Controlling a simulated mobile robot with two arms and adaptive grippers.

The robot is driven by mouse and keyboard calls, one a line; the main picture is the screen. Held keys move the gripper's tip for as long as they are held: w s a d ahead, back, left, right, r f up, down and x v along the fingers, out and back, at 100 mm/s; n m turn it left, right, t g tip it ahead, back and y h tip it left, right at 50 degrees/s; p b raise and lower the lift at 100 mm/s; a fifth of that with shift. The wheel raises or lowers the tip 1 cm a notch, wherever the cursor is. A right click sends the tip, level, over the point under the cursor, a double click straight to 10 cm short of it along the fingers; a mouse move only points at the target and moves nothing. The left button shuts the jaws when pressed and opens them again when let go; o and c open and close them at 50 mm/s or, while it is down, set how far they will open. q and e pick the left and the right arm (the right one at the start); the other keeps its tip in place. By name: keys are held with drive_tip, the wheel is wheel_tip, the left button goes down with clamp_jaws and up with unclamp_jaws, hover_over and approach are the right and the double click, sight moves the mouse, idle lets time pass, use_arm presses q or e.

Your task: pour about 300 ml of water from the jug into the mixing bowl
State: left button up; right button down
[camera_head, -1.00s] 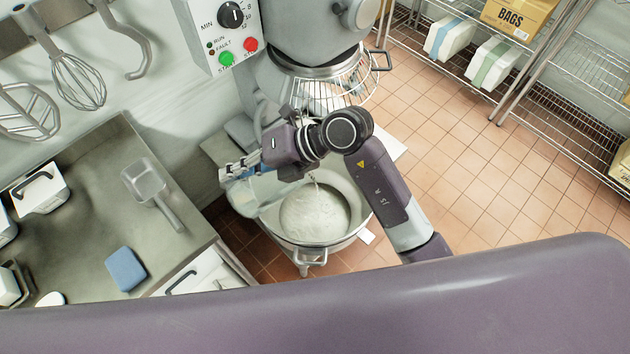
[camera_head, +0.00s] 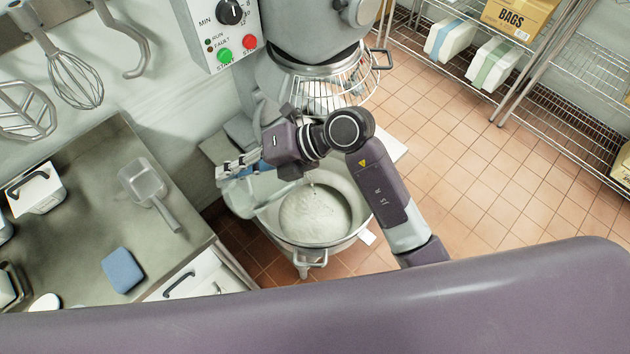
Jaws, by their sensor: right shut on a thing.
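The mixing bowl (camera_head: 352,190) is a steel bowl on the floor stand under the mixer, with a pale white heap (camera_head: 314,216) inside. My right gripper (camera_head: 232,168) reaches over the bowl's left rim and is shut on the jug. The jug (camera_head: 262,203) is clear and pale, tilted, with its body over the left side of the bowl. The gripper and wrist partly hide it, and its water level cannot be read. A thin pale streak shows above the heap, perhaps water. My left gripper is not in view.
The mixer head and its wire guard (camera_head: 325,90) stand just behind my right wrist. A steel counter (camera_head: 80,185) at the left holds a clear scoop (camera_head: 145,184) and a blue sponge (camera_head: 123,270). Wire shelving (camera_head: 570,100) stands at the right, with open tiled floor between.

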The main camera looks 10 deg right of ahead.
sight(221, 182)
drive_tip(key=shift+w+d+f+y+b, duration=0.15)
drive_tip(key=shift+d+y+b, duration=0.2)
drive_tip(key=shift+b, duration=0.55)
idle(0.4)
drive_tip(key=shift+w+d+y+b, duration=0.1)
drive_tip(key=shift+d+y+b, duration=0.2)
drive_tip(key=shift+b, duration=0.2)
idle(0.6)
drive_tip(key=shift+r, duration=0.2)
drive_tip(key=a+r+h+p, duration=0.1)
drive_tip(key=p, duration=0.2)
drive_tip(key=a+r+h+p, duration=0.1)
drive_tip(key=p, duration=0.2)
drive_tip(key=shift+s+a, duration=0.1)
drive_tip(key=shift+s, duration=0.3)
drive_tip(key=shift+s+a+f+n+h+p, duration=0.15)
drive_tip(key=shift+a+f+n+h+p, duration=0.25)
drive_tip(key=shift+p, duration=0.45)
drive_tip(key=shift+s+f+h+b, duration=0.1)
drive_tip(key=shift+f+h+b, duration=0.15)
drive_tip(key=shift+f+b, duration=0.25)
drive_tip(key=shift+a+f+t, duration=0.25)
drive_tip(key=shift+t, duration=0.05)
drive_tip(key=shift+a+f+h, duration=0.2)
drive_tip(key=shift+f+h, duration=0.3)
drive_tip(key=shift+f, duration=0.2)
drive_tip(key=shift+s, duration=0.1)
